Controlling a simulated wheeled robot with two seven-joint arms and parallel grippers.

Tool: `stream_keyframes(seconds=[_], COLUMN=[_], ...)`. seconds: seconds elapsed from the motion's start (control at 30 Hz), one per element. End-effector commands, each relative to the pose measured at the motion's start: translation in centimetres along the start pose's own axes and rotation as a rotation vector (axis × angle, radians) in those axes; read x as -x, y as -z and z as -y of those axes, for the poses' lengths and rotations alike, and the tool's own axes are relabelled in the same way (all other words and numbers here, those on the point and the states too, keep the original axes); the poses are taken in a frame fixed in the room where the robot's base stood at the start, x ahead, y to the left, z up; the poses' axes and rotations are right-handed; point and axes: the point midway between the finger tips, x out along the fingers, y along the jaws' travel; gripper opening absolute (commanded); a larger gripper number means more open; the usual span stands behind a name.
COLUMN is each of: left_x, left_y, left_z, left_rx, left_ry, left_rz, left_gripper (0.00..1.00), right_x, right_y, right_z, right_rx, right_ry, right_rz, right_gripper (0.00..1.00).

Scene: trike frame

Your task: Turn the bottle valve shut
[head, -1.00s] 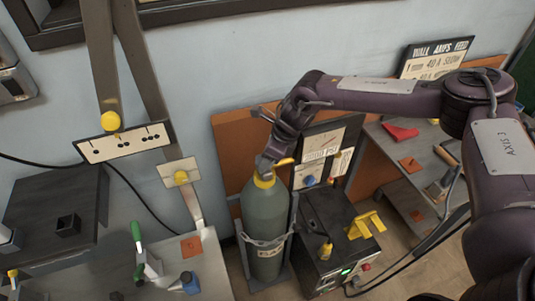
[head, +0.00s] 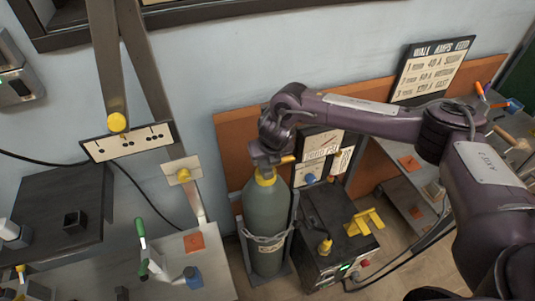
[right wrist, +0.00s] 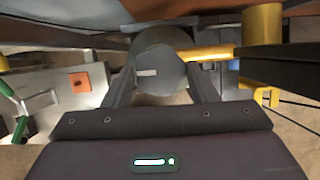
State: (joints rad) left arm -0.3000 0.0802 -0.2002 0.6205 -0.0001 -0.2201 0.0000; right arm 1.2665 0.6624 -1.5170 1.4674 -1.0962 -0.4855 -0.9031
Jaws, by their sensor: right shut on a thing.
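A grey-green gas bottle (head: 267,222) stands upright in a metal rack, with a yellow collar (head: 265,179) at its neck. My right gripper (head: 265,160) is at the bottle's top, just above the collar. In the right wrist view the round grey valve knob (right wrist: 160,62) lies between the two fingers of my right gripper (right wrist: 160,91), which is shut on it. A yellow bar (right wrist: 208,53) sticks out to the right beside the knob; it also shows in the head view (head: 288,159). The gripper mostly hides the knob in the head view. My left gripper is not in view.
A dark welder box (head: 330,235) with a yellow handle (head: 365,221) stands right of the bottle. A gauge panel (head: 322,143) and an orange board (head: 231,131) are behind it. A workbench (head: 205,258) with tools is at left.

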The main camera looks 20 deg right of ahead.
Motion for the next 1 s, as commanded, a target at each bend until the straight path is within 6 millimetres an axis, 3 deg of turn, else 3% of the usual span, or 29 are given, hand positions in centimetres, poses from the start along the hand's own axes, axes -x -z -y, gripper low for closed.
stream_keyframes(seconds=[1.0], left_x=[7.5], left_y=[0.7], left_z=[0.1], left_rx=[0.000], left_ry=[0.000], left_rz=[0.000], left_gripper=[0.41], right_x=[0.2], right_y=[-0.6], right_z=[-0.9], right_rx=[-0.896], right_ry=[0.372], right_rz=[-0.001], right_gripper=[0.29])
